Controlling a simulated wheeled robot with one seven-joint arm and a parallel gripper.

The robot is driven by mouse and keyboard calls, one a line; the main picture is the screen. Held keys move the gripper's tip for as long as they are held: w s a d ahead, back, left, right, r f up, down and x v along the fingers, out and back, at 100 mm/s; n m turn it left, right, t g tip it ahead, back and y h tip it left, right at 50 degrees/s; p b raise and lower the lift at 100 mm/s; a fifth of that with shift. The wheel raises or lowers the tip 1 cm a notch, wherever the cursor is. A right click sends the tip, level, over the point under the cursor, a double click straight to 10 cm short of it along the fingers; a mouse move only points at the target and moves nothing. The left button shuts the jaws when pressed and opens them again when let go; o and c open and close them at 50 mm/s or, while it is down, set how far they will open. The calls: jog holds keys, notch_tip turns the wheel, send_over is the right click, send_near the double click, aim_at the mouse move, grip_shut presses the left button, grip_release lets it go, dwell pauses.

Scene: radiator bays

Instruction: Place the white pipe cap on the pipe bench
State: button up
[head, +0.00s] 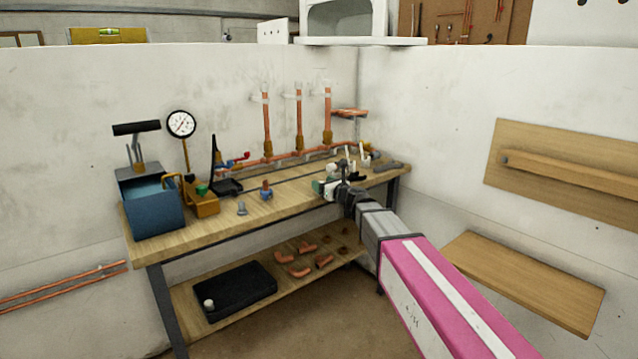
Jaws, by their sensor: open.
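The pipe bench (230,219) is a wooden-topped workbench with dark legs, standing against the pale walls. A small white rounded piece (331,170) shows on or just above the bench top, right by my gripper (326,187). It looks like a white cap, but I cannot tell whether it touches the bench or the fingers. Another small white cap-like piece (208,303) sits on the front left of a black tray (236,288) on the lower shelf. My gripper is open over the right part of the bench top; my arm hides some of that area.
A blue pump box (154,207) with a gauge (181,124) stands at the bench's left. Upright copper pipes (298,118) line the back. A blue-orange valve (266,191) and grey fitting (241,208) lie midway. Copper elbows (299,271) lie below.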

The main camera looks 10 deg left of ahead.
jog(key=v, duration=0.9)
jog(key=s+d+f+n+g+h, duration=0.35)
jog(key=d+f+n, duration=0.25)
jog(key=f+n, duration=0.25)
jog(key=s+d+f+n+g+h, duration=0.25)
jog(key=s+d+f+n, duration=0.35)
jog(key=f, duration=0.3)
jog(key=s+d+f+n+g+h, duration=0.2)
jog(key=s+d+f+n+h, duration=0.2)
jog(key=d, duration=0.6)
jog(key=s+d+f+n+g+h, duration=0.3)
jog(key=s+d+f+n, duration=0.3)
jog(key=d, duration=0.4)
jog(key=shift+s+f+n+g+h, duration=0.3)
jog(key=shift+s+f+n+h, duration=0.1)
jog(key=shift+f+n, duration=0.4)
